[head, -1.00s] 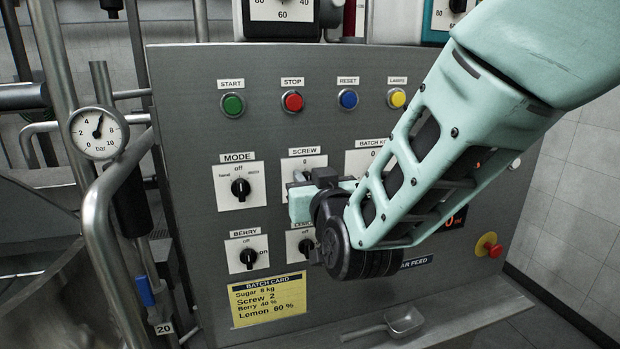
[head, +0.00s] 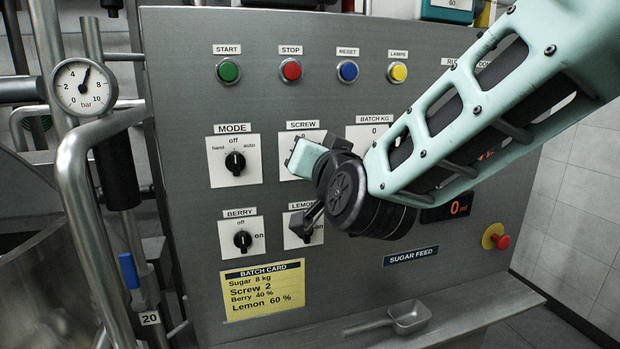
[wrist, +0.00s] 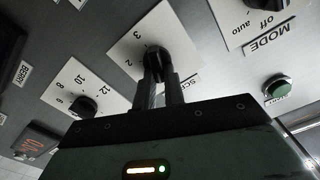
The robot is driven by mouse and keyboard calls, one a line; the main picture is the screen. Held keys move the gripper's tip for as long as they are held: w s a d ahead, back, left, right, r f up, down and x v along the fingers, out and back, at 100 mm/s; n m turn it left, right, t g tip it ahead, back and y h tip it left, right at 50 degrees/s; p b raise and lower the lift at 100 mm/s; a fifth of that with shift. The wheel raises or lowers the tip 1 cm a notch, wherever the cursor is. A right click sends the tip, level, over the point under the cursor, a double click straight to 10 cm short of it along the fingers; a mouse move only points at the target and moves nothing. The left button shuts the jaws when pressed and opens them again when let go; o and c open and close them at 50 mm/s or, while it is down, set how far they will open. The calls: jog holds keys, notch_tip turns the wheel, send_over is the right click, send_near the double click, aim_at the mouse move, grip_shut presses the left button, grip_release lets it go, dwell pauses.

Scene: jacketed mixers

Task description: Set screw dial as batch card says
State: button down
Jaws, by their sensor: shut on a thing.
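The screw dial's white plate (head: 305,139) is on the grey panel under its SCREW label, mostly covered by my gripper (head: 303,158). In the wrist view the dial's black knob (wrist: 154,56) sits between the fingers of my gripper (wrist: 160,78), which is shut on it. The digits 2 and 3 show on the plate (wrist: 178,32) there. The fingers hide most of the knob, so I cannot tell where its pointer stands. The yellow batch card (head: 262,289), low on the panel, reads sugar 8 kg, screw 2, berry 40 %, lemon 60 %.
The mode dial (head: 235,162) is left of the screw dial, with berry (head: 242,240) and lemon (head: 304,237) dials below. The batch kg plate (head: 369,133) is to the right. Push buttons line the top. A scoop (head: 408,317) lies on the ledge; pipes stand at left.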

jog(key=shift+w+d+f+m+b, duration=0.1)
jog(key=shift+f+m+b, duration=0.25)
jog(key=shift+m+b, duration=3.05)
jog(key=shift+s+d+f+m+b, duration=0.15)
jog(key=shift+f+m+b, duration=0.25)
jog(key=shift+m+b, duration=3)
jog(key=shift+w+d+f+m+b, duration=0.15)
jog(key=shift+f+m+b, duration=0.2)
jog(key=shift+m+b, duration=3.05)
jog(key=shift+n+b, duration=0.6)
jog(key=shift+b, duration=0.3)
jog(key=c, duration=1.5)
grip_release()
